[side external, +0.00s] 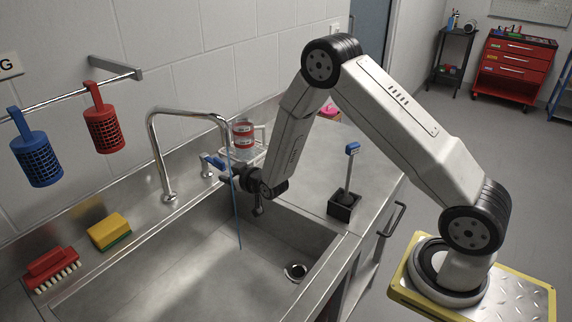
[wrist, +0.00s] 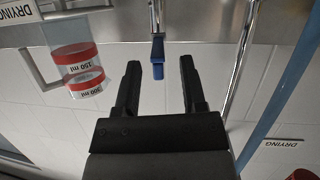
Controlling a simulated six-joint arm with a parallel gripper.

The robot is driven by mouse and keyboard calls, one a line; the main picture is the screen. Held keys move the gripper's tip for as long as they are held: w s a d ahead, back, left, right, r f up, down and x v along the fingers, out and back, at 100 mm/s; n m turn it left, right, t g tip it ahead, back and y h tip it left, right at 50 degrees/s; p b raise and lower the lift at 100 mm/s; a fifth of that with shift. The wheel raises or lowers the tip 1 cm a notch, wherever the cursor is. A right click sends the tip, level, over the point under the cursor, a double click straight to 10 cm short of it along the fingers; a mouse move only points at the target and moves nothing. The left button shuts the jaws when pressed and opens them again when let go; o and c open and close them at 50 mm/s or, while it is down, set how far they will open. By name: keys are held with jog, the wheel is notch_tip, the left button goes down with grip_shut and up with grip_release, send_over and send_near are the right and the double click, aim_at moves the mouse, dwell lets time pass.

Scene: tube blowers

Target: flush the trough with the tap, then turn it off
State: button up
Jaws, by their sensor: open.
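The curved metal tap (side external: 186,112) stands on the back ledge of the steel trough (side external: 130,294). A thin blue stream of water (side external: 237,215) runs from its spout down to the trough floor. The tap's blue lever (side external: 213,161) is just left of my gripper (side external: 224,178). In the wrist view, my gripper (wrist: 160,82) is open and empty. The blue lever (wrist: 158,58) lies in line with the gap between the fingers, around their tips; I see no contact. The stream (wrist: 285,90) also crosses the right of the wrist view.
Red-banded containers (side external: 243,134) stand behind my gripper. A red brush (side external: 50,268) and a yellow sponge (side external: 109,231) lie on the left ledge. Blue (side external: 37,158) and red (side external: 104,128) baskets hang from a rail. The drain (side external: 296,271) is at the trough's right.

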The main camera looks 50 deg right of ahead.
aim_at(224, 165)
jog(key=shift+s+r+m+t, duration=0.3)
jog(key=shift+s+t, duration=0.25)
jog(key=shift+t, duration=0.45)
jog(key=shift+s+r+t+h, duration=0.35)
jog(key=shift+s+t, duration=0.15)
jog(key=shift+t, duration=0.3)
jog(key=shift+w, duration=0.15)
jog(key=shift+w+d, duration=0.2)
jog(key=shift+w, duration=1.05)
jog(key=shift+w+d, duration=0.15)
jog(key=shift+w, duration=1.05)
jog(key=shift+w+d, duration=0.2)
jog(key=shift+w, duration=1.05)
grip_shut()
